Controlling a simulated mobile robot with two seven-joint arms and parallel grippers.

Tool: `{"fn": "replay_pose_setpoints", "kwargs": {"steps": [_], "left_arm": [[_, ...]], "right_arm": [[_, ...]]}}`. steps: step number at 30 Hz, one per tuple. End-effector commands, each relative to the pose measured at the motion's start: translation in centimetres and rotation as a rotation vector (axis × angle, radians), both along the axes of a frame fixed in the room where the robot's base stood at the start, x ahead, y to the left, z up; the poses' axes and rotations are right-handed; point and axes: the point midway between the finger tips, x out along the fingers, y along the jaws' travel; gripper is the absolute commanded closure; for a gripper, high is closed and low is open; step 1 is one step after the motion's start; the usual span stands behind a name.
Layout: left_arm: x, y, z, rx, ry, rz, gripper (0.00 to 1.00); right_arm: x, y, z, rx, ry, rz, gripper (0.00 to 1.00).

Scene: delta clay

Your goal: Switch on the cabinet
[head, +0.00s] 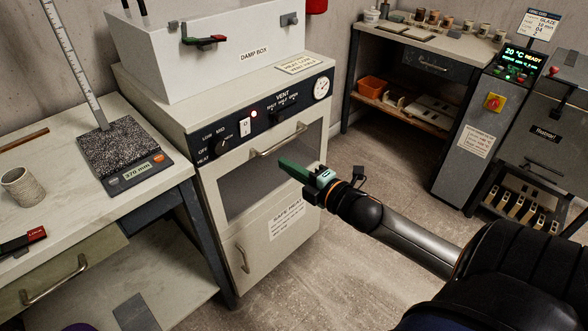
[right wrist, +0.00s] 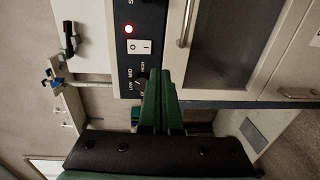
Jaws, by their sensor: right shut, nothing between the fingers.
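The cabinet (head: 205,150) is a cream unit with a black control panel at the top of its front. On the panel are a heat dial (head: 222,146), a white rocker switch (head: 244,128) and a glowing red lamp (head: 253,114). In the right wrist view the panel is turned sideways, with the lamp (right wrist: 128,29), rocker (right wrist: 139,46) and dial (right wrist: 140,84). My right gripper (head: 283,163), with green fingers, is shut and empty in front of the cabinet's window, below and right of the rocker. In its wrist view the fingers (right wrist: 168,78) partly cover the dial. My left gripper is not in view.
A door handle (head: 286,138) sticks out above my right gripper. A white damp box (head: 215,55) stands on the cabinet. A worktable (head: 60,215) with a scale (head: 125,155) is at the left. A grey kiln controller (head: 475,125) stands at the right. The floor between is clear.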

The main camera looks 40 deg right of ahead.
Motion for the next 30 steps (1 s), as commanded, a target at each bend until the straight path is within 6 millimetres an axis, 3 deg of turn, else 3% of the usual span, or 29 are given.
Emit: {"fn": "replay_pose_setpoints", "kwargs": {"steps": [7,25,28,30], "left_arm": [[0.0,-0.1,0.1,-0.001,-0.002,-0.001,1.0],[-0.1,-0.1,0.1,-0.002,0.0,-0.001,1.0],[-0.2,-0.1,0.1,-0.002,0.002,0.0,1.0],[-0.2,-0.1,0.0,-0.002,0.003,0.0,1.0]], "right_arm": [[-1.5,-0.1,-0.2,-0.001,0.0,0.0,1.0],[-1.6,-0.1,-0.2,0.0,0.0,0.0,1.0],[-2.0,0.3,-1.3,0.05,0.027,-0.009,1.0],[-2.8,1.2,-3.5,0.149,0.083,-0.029,1.0]]}}
